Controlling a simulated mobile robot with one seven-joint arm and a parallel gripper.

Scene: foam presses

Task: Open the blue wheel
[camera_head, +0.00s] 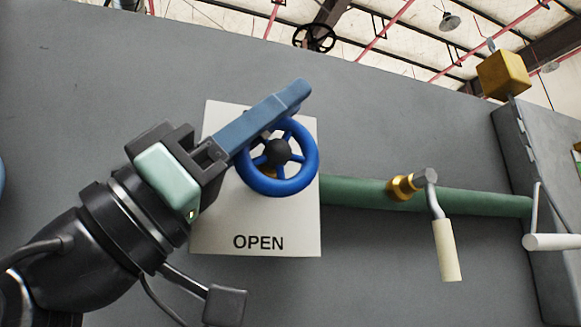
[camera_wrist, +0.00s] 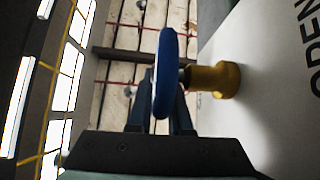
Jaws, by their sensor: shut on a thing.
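The blue wheel (camera_head: 312,165) has several spokes and a dark hub, and stands in front of a white plate (camera_head: 220,235) marked OPEN. My gripper (camera_head: 290,108) reaches in from the lower left, its fingers at the wheel's upper left rim. In the wrist view the wheel (camera_wrist: 165,65) shows edge-on between the two fingers of my gripper (camera_wrist: 160,105), which are shut on its rim. A brass stem (camera_wrist: 222,80) joins the wheel to the plate side. The fingers hide part of the rim in the head view.
A green pipe (camera_head: 350,191) runs right from the plate, with a brass valve (camera_head: 401,187) and a cream-handled lever (camera_head: 446,250). A grey cabinet (camera_head: 545,200) with a white handle (camera_head: 552,242) stands at the right. A yellow box (camera_head: 503,74) sits above it.

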